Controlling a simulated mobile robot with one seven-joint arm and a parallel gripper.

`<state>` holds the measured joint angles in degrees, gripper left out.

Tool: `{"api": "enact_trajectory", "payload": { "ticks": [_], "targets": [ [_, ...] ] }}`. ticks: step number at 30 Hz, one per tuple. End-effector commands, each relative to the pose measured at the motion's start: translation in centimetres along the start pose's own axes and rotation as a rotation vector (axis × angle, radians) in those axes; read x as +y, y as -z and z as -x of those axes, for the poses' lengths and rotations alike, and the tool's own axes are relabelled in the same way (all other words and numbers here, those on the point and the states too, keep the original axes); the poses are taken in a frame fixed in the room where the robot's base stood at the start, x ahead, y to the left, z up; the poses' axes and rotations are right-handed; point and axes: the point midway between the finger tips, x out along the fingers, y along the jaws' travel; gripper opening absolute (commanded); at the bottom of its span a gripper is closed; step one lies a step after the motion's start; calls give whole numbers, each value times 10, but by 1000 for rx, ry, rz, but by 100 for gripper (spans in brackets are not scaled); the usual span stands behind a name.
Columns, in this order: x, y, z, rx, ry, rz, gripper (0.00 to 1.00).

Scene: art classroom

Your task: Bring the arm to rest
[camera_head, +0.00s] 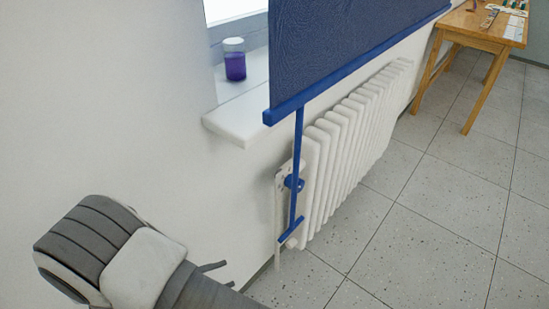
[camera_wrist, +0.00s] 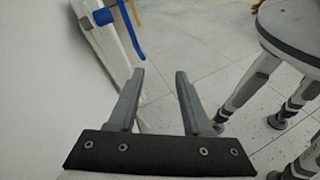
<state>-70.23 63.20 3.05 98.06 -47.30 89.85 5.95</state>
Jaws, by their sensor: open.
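My gripper (camera_wrist: 158,78) shows in the wrist view with its two grey fingers spread apart. Nothing is between the fingers. Floor tiles and the edge of the wall show past the fingertips. In the head view my arm reaches in at the lower left, close to the white wall. Small dark prongs beside it there look like the fingers, but most of the gripper is hidden by the arm.
A jar of purple liquid (camera_head: 235,66) sits on the windowsill (camera_head: 232,118). A wooden table (camera_head: 483,30) is far right. Tiled floor (camera_head: 430,220) is clear.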

Motion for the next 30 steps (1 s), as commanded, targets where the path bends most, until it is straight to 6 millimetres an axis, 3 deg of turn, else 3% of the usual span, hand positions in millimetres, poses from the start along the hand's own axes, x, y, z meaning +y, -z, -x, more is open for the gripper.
{"api": "enact_trajectory", "payload": {
  "ticks": [1, 6, 13, 21, 30],
  "targets": [
    [10, -16, -6, 27, 61, -37, 50],
    [29, -61, -26, 113, 241, -148, 50],
    [42, -119, -54, 226, 457, -317, 50],
    [42, -188, -86, 365, 687, -561, 50],
    [25, -256, -112, 514, 885, -877, 50]
  ]
}}
